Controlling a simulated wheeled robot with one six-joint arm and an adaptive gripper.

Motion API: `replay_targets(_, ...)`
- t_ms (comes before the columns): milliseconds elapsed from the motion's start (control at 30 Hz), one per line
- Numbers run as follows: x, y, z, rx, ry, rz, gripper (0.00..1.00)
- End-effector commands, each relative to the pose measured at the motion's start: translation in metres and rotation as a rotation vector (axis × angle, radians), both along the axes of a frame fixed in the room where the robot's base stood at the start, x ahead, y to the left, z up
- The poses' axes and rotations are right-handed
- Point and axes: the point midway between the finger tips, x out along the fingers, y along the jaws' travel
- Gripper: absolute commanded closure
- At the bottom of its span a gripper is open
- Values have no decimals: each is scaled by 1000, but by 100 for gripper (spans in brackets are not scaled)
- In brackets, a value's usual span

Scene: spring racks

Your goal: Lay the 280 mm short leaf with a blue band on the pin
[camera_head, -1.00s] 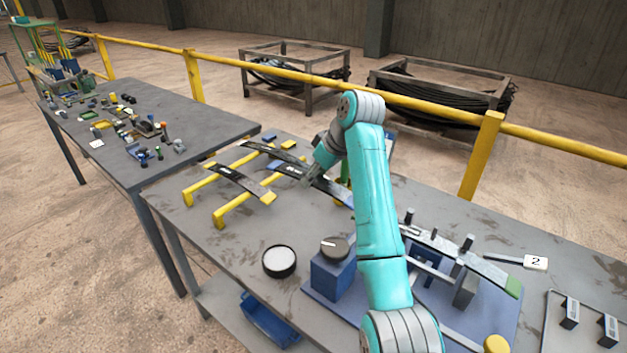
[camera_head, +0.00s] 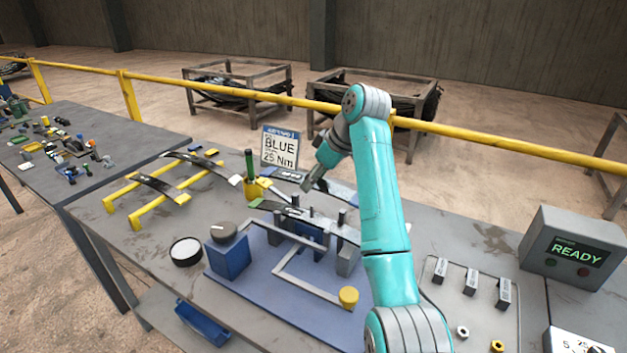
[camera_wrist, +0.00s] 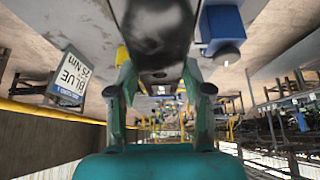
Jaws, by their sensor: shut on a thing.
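My gripper (camera_head: 313,182) is shut on a dark leaf (camera_wrist: 155,35). In the wrist view the leaf lies between the two fingers (camera_wrist: 158,80) and runs away from them. In the head view the held leaf (camera_head: 341,190) shows as a grey strip beyond the gripper, above the back of the blue fixture (camera_head: 245,268). No blue band can be made out on it. I cannot make out the pin clearly; small upright posts (camera_head: 341,216) stand along the fixture.
A yellow rack (camera_head: 142,216) at left bears dark leaves (camera_head: 160,188). A sign reading BLUE 25 Nm (camera_head: 280,148) stands behind the fixture. A green-handled tool (camera_head: 249,165) stands close left of the gripper. A READY box (camera_head: 572,255) is at right.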

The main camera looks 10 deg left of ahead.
Motion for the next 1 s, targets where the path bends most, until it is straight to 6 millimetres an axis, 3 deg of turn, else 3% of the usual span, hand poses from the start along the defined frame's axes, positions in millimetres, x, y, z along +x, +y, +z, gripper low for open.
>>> replay_targets(567,0,0,-3,0,-2,0,92)
replay_targets(1000,0,0,-32,0,-1,0,92)
